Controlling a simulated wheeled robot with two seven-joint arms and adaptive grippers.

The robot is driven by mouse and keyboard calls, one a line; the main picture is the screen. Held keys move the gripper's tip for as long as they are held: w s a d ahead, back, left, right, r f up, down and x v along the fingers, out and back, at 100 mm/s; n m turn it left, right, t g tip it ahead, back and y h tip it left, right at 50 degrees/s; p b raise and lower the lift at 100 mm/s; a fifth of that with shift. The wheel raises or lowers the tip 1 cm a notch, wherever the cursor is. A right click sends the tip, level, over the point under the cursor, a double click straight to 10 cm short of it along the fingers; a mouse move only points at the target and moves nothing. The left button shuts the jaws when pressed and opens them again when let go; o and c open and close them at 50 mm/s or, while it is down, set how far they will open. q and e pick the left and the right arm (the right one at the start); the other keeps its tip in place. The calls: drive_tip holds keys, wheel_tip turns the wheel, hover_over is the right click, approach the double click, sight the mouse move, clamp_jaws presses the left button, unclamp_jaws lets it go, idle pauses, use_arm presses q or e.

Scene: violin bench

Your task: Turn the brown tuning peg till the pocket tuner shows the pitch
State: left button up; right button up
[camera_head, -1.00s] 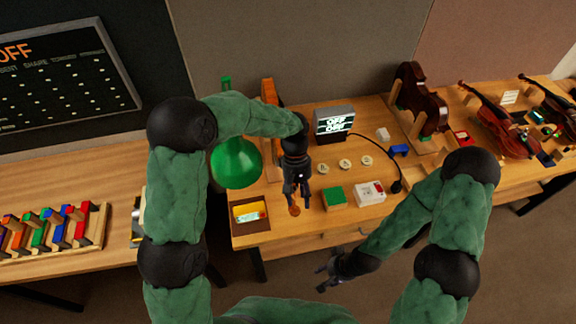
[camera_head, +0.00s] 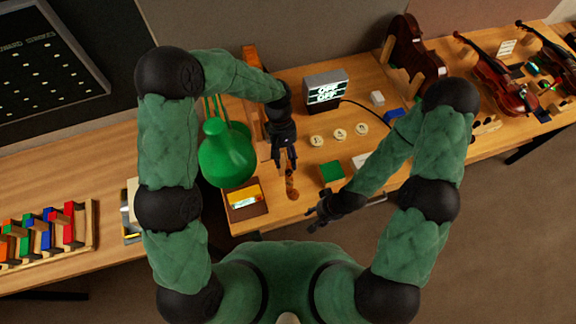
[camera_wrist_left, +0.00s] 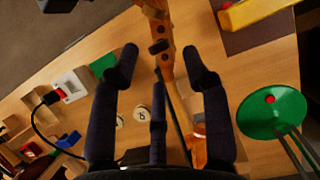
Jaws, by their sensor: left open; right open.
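A wooden scroll and pegbox (camera_head: 292,191) with dark pegs lies near the table's front edge. In the left wrist view the pegbox (camera_wrist_left: 163,62) shows between my left fingers, with dark pegs on it; which one is the brown peg I cannot tell. My left gripper (camera_head: 285,166) is open, pointing down over the neck; its fingers (camera_wrist_left: 160,52) stand either side of the pegbox, apart from it. My right gripper (camera_head: 315,213) is open and empty by the front edge. A display box (camera_head: 326,92) has lit white text, unreadable now. I cannot tell whether it is the pocket tuner.
A green flask-shaped object (camera_head: 226,160) stands left of my left gripper. A yellow-and-white item lies on a brown pad (camera_head: 262,208). Several round discs (camera_head: 340,134), a green block (camera_head: 332,171) and a blue block (camera_head: 394,116) lie right. Violins (camera_head: 498,86) are at the far right.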

sight(289, 173)
use_arm(q)
drive_tip(key=shift+x, duration=2.1)
drive_tip(key=shift+r, duration=0.1)
clamp_jaws()
